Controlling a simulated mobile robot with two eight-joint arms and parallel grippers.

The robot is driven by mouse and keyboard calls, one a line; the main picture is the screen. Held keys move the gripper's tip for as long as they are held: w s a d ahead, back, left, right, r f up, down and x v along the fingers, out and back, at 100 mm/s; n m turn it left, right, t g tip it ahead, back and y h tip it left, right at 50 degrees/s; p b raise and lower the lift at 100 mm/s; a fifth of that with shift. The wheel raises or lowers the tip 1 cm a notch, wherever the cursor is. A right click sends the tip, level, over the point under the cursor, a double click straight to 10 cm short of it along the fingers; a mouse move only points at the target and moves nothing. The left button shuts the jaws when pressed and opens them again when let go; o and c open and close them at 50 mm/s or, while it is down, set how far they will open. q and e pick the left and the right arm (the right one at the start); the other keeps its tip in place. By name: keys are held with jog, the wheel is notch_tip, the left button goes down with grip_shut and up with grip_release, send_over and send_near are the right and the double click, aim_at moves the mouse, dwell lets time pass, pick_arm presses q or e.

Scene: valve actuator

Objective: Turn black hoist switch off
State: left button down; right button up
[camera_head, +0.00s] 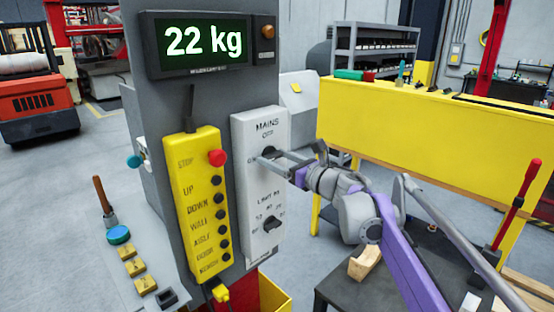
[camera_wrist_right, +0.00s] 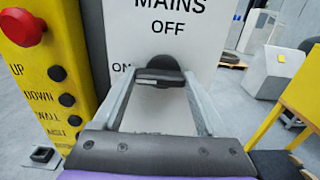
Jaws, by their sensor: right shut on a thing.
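The black mains switch (camera_head: 268,151) sits on the white panel (camera_head: 246,185) under the words MAINS and OFF. In the right wrist view the black switch (camera_wrist_right: 160,66) has a round base, and its handle lies roughly level, with ON printed at its left. My right gripper (camera_head: 275,160) reaches the panel from the right. In the right wrist view my right gripper (camera_wrist_right: 160,80) has one finger at each end of the handle and is shut on it. The fingers cover part of the switch. My left gripper is not in view.
A yellow control box (camera_head: 198,205) with a red stop button (camera_head: 217,158) stands left of the panel. A second black knob (camera_head: 272,225) is lower on the panel. A display (camera_head: 205,42) reads 22 kg. A yellow bench (camera_head: 400,125) stands behind my right arm.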

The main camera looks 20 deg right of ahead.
jog(key=shift+c, duration=0.7)
jog(key=shift+m, duration=0.4)
jog(key=m+p, duration=0.1)
jog(key=m, duration=0.1)
jog(key=shift+r+m, duration=0.1)
jog(key=shift+m, duration=0.3)
jog(key=m, duration=0.4)
jog(key=shift+m, duration=0.3)
jog(key=m, duration=0.4)
jog(key=shift+d, duration=0.1)
jog(key=m, duration=0.5)
jog(key=shift+d+r, duration=0.1)
jog(key=shift+m, duration=0.3)
